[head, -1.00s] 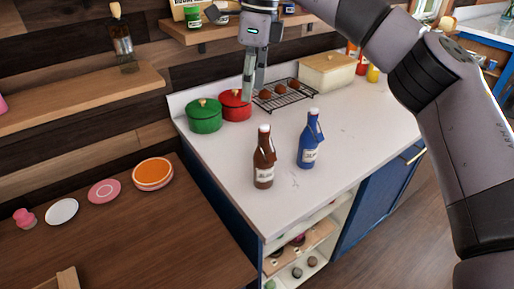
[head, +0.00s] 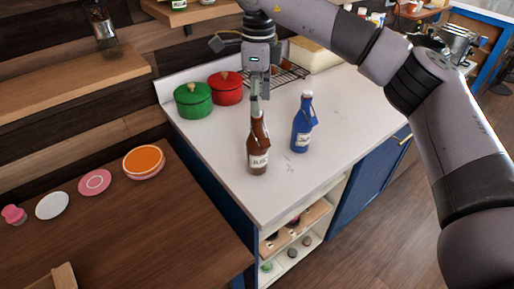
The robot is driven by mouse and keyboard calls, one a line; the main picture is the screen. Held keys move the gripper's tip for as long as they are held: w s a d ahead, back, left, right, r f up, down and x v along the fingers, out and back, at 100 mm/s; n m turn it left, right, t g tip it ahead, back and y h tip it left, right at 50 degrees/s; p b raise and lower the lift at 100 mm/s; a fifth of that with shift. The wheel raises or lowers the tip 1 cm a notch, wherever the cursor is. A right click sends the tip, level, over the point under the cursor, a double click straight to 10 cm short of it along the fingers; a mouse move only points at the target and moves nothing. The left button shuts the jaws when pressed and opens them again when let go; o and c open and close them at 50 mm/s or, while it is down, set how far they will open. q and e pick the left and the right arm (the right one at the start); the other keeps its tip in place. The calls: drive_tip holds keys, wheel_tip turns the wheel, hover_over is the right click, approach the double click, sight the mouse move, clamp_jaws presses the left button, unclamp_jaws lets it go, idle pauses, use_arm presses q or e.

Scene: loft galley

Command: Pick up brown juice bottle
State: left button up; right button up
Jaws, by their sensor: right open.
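The brown juice bottle (head: 258,158) stands upright near the front left of the white counter, with a pale label on its body. My right gripper (head: 260,103) is open and points down at the bottle's neck. Its fingertips overlap the bottle's top in the picture and hide the cap; I cannot tell whether they touch it. A blue bottle (head: 302,130) of similar shape stands upright to the right of the brown one. My left gripper is not in view.
A green pot (head: 193,101) and a red pot (head: 226,89) stand at the counter's back left. A wire rack (head: 290,76) lies behind the gripper. The counter (head: 340,125) is clear right of the blue bottle. Plates, one an orange-topped plate (head: 144,161), lie on the wooden table (head: 130,230).

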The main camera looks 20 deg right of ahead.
sight(257, 143)
drive_tip(key=shift+f+p, duration=0.35)
drive_tip(key=shift+f, duration=0.1)
drive_tip(key=f, duration=0.1)
drive_tip(key=f+p, duration=0.1)
drive_tip(key=f, duration=0.1)
drive_tip(key=shift+w+f, duration=0.25)
drive_tip(key=shift+f, duration=0.35)
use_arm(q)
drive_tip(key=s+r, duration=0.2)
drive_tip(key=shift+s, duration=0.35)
use_arm(e)
drive_tip(key=shift+a, duration=0.1)
drive_tip(key=shift+c, duration=0.4)
drive_tip(key=c, duration=0.5)
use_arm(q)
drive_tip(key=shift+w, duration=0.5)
use_arm(e)
clamp_jaws()
